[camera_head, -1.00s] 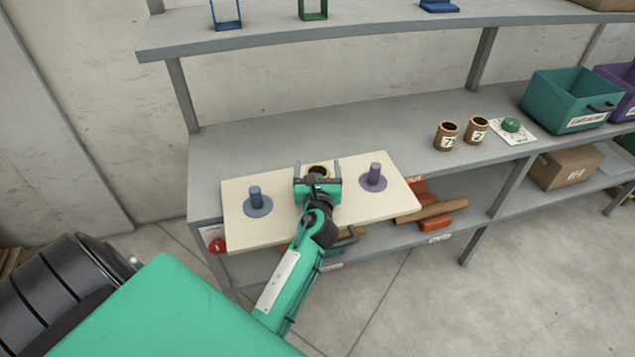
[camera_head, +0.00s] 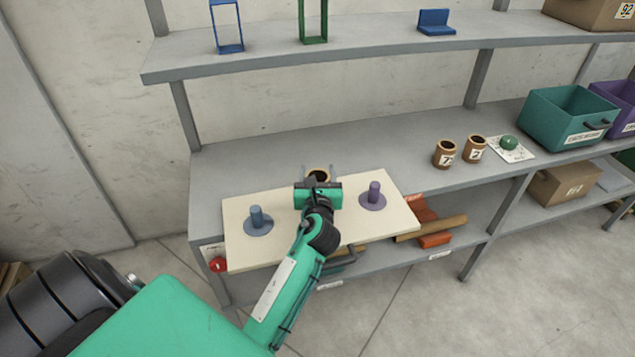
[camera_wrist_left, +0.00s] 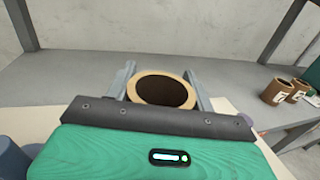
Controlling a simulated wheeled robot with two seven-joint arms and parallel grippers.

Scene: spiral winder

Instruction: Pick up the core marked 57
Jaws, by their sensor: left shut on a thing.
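A brown cylindrical core (camera_head: 318,174) with a pale rim and dark hollow stands upright between the fingers of my left gripper (camera_head: 318,172). In the left wrist view the core (camera_wrist_left: 163,90) shows its open top, with a grey finger close on each side. The left gripper is shut on it. The core's label is hidden, so I cannot read its number. Two other brown cores stand on the shelf to the right, one marked 7 or similar (camera_head: 445,154) and one marked 2 or similar (camera_head: 474,149). My right gripper is not in view.
A cream board (camera_head: 285,238) holds a blue peg (camera_head: 257,218) and a purple peg (camera_head: 374,193) on either side of my left gripper. A green button (camera_head: 509,142), a teal bin (camera_head: 567,118) and a purple bin (camera_head: 616,100) stand to the right. An upper shelf (camera_head: 380,48) runs above.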

